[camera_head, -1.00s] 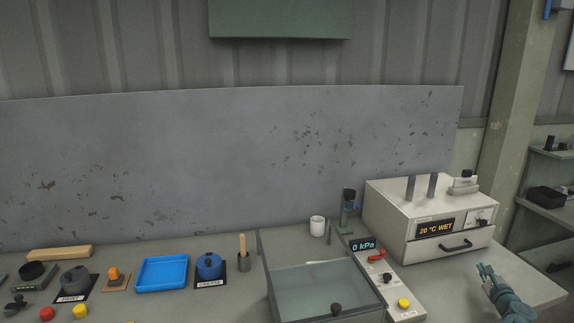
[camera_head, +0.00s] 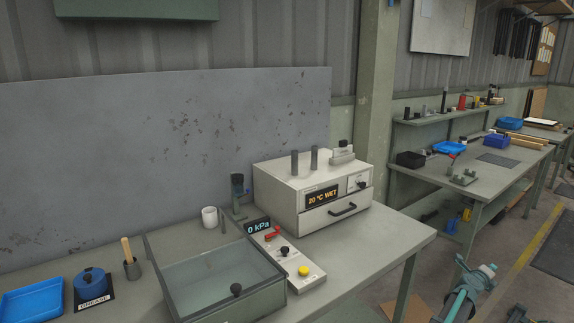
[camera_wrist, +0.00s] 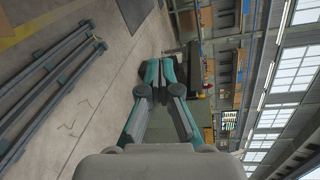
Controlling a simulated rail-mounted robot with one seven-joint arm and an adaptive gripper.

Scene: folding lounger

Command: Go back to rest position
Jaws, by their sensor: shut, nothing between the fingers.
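My gripper shows in the wrist view (camera_wrist: 160,74) with its two teal and grey fingers close together, shut and empty. In the head view my teal arm (camera_head: 468,292) is at the bottom right, beyond the right end of the workbench (camera_head: 395,243). It is apart from the bench and touches nothing there that I can see. The finger detail is too small to read in the head view.
The white oven (camera_head: 310,195) stands on the bench's right end. A glass-topped chamber (camera_head: 215,285) and a control panel (camera_head: 300,275) stand before it. A second table (camera_head: 495,175) is at the right. Open floor (camera_head: 400,280) lies between.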

